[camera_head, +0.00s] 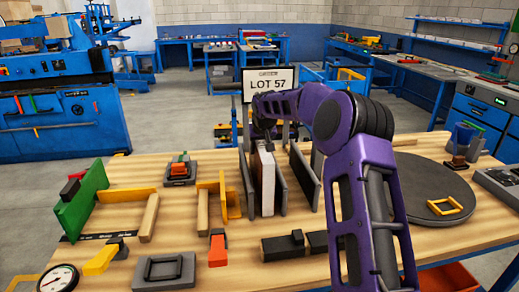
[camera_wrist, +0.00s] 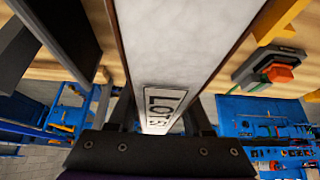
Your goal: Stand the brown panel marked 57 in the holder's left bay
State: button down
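The panel (camera_head: 266,180) stands upright in the holder's left bay, between the left grey wall (camera_head: 246,180) and the middle grey wall (camera_head: 281,185). It has a white face or core with thin brown sides. In the wrist view the panel (camera_wrist: 180,45) fills the middle, with a label reading LOT and a partly hidden number. My gripper (camera_head: 264,132) is at the panel's top, partly hidden by my arm. In the wrist view its fingers (camera_wrist: 160,112) lie along both sides of the panel and appear shut on it. The panel's base contact is unclear.
The right grey wall (camera_head: 304,175) bounds the empty right bay. A sign reading LOT 57 (camera_head: 270,80) stands behind. A yellow bracket (camera_head: 230,200) is close left of the holder; a dark round turntable (camera_head: 430,180) is right. Black blocks (camera_head: 285,248) lie in front.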

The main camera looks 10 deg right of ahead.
jog(key=shift+c, duration=1.2)
grip_release()
jog(key=v, duration=1.7)
jog(key=shift+r, duration=0.25)
jog(key=shift+s, duration=0.1)
